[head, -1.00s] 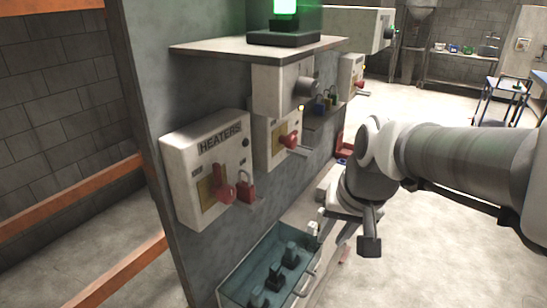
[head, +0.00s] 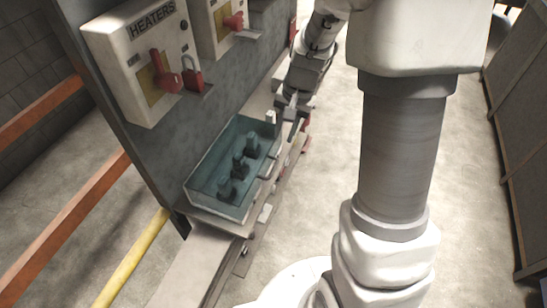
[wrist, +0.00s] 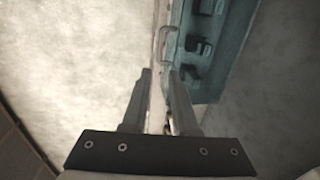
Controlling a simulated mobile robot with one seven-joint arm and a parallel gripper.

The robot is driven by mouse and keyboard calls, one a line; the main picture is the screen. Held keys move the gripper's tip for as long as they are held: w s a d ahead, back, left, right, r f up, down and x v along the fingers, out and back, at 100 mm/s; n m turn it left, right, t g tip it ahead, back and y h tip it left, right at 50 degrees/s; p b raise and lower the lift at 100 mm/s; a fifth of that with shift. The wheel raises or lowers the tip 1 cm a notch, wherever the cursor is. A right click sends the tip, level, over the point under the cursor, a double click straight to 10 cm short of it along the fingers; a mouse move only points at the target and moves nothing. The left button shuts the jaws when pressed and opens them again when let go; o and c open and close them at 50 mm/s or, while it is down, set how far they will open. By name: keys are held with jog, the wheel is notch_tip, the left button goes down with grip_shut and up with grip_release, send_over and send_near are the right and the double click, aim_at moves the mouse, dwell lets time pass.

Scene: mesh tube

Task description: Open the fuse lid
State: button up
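The fuse box (head: 200,205) is a low grey box with a teal see-through lid (head: 215,165) that looks closed. Several dark fuses (head: 240,165) show through it. In the wrist view the fuse box (wrist: 228,60) lies at upper right, and a thin handle (wrist: 165,42) sticks out from its side, just beyond the fingertips. My gripper (head: 291,108) is at the box's far end in the head view. In the wrist view my gripper (wrist: 160,75) has its fingers apart with nothing visibly held. Whether a finger touches the box is unclear.
Above the fuse box, the grey panel carries the HEATERS switch box (head: 140,65) with a red lever and red padlock (head: 192,78), and a second switch box (head: 220,25). A ledge (head: 195,265) runs below. Orange rails stand left; the floor to the right is open.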

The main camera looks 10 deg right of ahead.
aim_at(274, 168)
jog(key=f, duration=0.4)
jog(key=w+a+f, duration=0.1)
jog(key=f, duration=0.4)
jog(key=a+f, duration=0.1)
jog(key=f, duration=0.4)
jog(key=shift+w+a+f+b, duration=0.1)
jog(key=shift+w+b, duration=0.15)
jog(key=shift+b, duration=0.05)
grip_shut()
dwell(0.7)
